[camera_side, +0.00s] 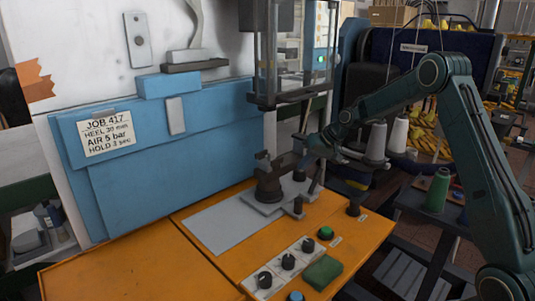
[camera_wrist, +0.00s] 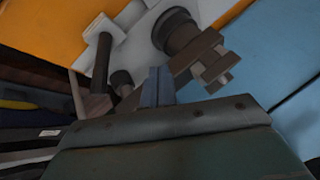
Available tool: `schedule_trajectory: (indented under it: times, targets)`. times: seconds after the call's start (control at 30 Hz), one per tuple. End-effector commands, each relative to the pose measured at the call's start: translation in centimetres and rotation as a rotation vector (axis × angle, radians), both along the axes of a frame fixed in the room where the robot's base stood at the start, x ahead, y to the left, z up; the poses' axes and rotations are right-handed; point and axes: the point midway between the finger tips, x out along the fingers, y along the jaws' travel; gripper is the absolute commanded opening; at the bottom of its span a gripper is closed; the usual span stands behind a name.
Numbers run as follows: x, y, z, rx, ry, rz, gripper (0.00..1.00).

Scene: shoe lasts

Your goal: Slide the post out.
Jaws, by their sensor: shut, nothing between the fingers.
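The fixture stands on a grey plate (camera_side: 262,207) on the orange bench. It has a thick dark round column (camera_side: 268,186) carrying a brown crossbar (camera_side: 288,161), which also shows in the wrist view (camera_wrist: 196,57). A slim dark post (camera_side: 317,180) rises beside it; it looks like the rod with a brown block at its end in the wrist view (camera_wrist: 102,62). I cannot tell for sure which part is the post of the task. My gripper (camera_side: 312,146) is just above and right of the crossbar. Its fingers (camera_wrist: 158,84) are together and empty, close to the crossbar.
A machine guard frame (camera_side: 278,98) hangs above the fixture. A blue panel (camera_side: 135,150) with a job card stands behind left. Control knobs (camera_side: 287,262) and a green pad (camera_side: 323,272) are at the front. Thread cones (camera_side: 376,142) stand to the right.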

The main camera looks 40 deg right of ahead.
Motion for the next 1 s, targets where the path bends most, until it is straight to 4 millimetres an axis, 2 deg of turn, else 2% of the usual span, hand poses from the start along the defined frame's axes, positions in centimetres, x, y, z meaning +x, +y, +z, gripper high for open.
schedule_trajectory:
  times: [0.27,0.63,1.0]
  targets:
    - [1.3,0.7,-2.1,0.001,0.001,0.002,0.00]
    - [4.0,1.9,-6.1,0.001,0.001,0.002,0.00]
    - [5.1,2.4,-7.7,-0.001,0.000,0.001,0.00]
